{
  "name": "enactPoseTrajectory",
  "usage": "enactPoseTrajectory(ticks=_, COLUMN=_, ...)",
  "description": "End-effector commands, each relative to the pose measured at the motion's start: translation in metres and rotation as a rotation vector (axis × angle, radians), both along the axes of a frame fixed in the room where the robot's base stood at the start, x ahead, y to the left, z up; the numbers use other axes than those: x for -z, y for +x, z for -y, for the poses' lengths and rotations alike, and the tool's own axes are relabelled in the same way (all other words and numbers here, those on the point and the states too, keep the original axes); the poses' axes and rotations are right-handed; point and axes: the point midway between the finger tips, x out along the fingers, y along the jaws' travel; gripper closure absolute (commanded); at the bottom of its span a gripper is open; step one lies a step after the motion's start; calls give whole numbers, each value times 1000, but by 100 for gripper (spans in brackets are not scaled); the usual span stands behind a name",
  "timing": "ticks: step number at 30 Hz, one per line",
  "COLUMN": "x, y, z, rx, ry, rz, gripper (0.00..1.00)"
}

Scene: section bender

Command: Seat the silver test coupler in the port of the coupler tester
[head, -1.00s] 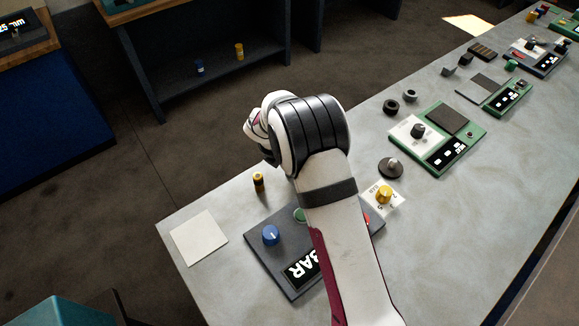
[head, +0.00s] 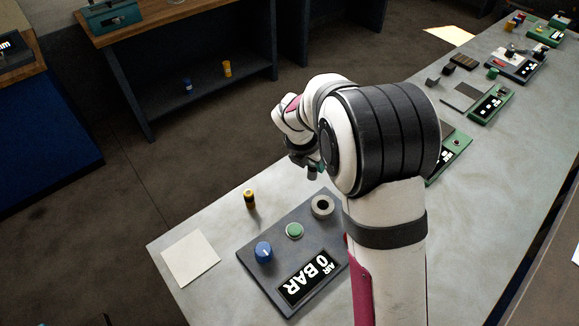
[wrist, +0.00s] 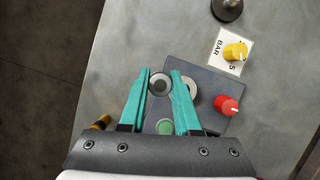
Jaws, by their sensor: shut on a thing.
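The coupler tester (head: 262,278) is a dark grey panel with a blue knob, a green button (head: 294,231) and a display reading AIR 0 BAR. Its port (head: 322,206) is a pale ring with a dark centre near the panel's far edge. In the wrist view the port (wrist: 194,101) is partly hidden by my right finger. My gripper (wrist: 161,76) has teal fingers shut on the silver test coupler (wrist: 160,84), a round grey piece with a dark centre. The coupler is apart from the port, to its left in the wrist view. In the head view my wrist mostly hides the grip.
A yellow and dark coupler (head: 249,199) stands beside the tester, near a white card (head: 190,258). A red knob (wrist: 228,105) is on the tester. A yellow knob (wrist: 236,51) on a labelled card and a dark round piece (wrist: 228,8) lie beyond. Green devices line the table further right.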

Motion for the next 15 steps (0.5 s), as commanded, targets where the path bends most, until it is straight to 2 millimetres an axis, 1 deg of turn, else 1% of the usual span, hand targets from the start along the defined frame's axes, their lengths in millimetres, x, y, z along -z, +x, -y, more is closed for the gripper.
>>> enactPoseTrajectory(ticks=1, x=-6, y=-2, z=10, rx=4, ry=0, rz=2, gripper=100)
enactPoseTrajectory(ticks=5, x=-17, y=-6, z=27, rx=2, ry=0, rz=1, gripper=100)
enactPoseTrajectory(ticks=8, x=-23, y=-16, z=49, rx=2, ry=0, rz=-1, gripper=100)
enactPoseTrajectory(ticks=11, x=-29, y=-35, z=79, rx=3, ry=2, rz=-3, gripper=100)
enactPoseTrajectory(ticks=12, x=-32, y=-44, z=91, rx=2, ry=2, rz=-2, gripper=100)
enactPoseTrajectory(ticks=15, x=-36, y=-69, z=118, rx=0, ry=2, rz=-2, gripper=100)
